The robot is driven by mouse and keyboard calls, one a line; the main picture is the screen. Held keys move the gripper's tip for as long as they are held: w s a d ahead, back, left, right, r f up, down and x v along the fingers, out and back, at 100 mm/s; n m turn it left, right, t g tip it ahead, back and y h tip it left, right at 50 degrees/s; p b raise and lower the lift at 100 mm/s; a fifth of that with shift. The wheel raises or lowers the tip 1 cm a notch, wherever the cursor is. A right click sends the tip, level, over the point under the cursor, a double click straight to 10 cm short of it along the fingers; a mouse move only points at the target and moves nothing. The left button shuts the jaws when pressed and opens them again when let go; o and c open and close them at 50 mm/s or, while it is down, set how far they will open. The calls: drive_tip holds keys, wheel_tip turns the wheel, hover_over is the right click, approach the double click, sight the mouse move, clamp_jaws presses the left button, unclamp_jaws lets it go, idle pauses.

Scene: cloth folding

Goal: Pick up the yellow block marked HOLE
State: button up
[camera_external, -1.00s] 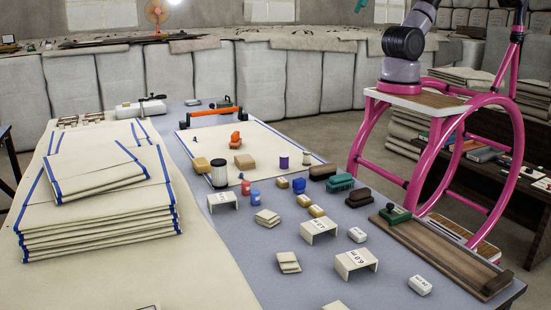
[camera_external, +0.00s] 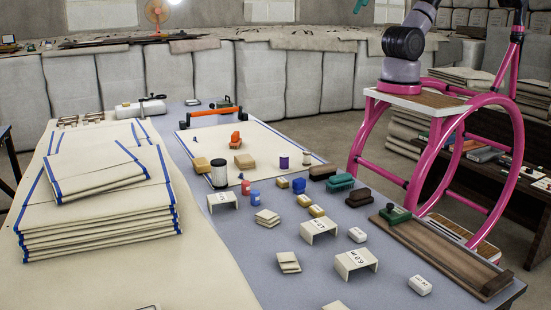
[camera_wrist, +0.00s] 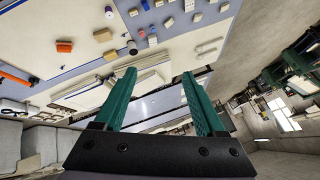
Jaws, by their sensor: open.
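Several small yellow blocks lie near the middle of the table in the external view: one (camera_external: 282,183) beside a blue block, one (camera_external: 304,200) in front of it, and one (camera_external: 317,211) nearer the white stands. Their markings are too small to read, so I cannot tell which one says HOLE. My gripper (camera_wrist: 159,73) has two teal fingers spread wide, with nothing between them. In the wrist view it hangs high above the table, apart from the blocks. In the external view only a teal tip (camera_external: 360,5), likely part of my gripper, shows at the top edge.
White stands (camera_external: 320,227), a black-and-white jar (camera_external: 219,174), brushes (camera_external: 340,182) and an orange item (camera_external: 235,141) share the table (camera_external: 230,255). A cloth stack (camera_external: 100,205) fills the left. A wooden board (camera_external: 440,252) lies along the right edge.

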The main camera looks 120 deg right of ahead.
drive_tip(key=m+g+y, duration=0.2)
drive_tip(key=m+g, duration=0.5)
drive_tip(key=m, duration=0.7)
hover_over(304, 198)
drive_tip(key=d, duration=0.3)
wheel_tip(304, 198, down, 52)
drive_tip(key=shift+r, duration=0.1)
drive_tip(key=shift+x, duration=2.95)
drive_tip(key=shift+s+a, duration=0.1)
drive_tip(key=shift+a, duration=0.05)
clamp_jaws()
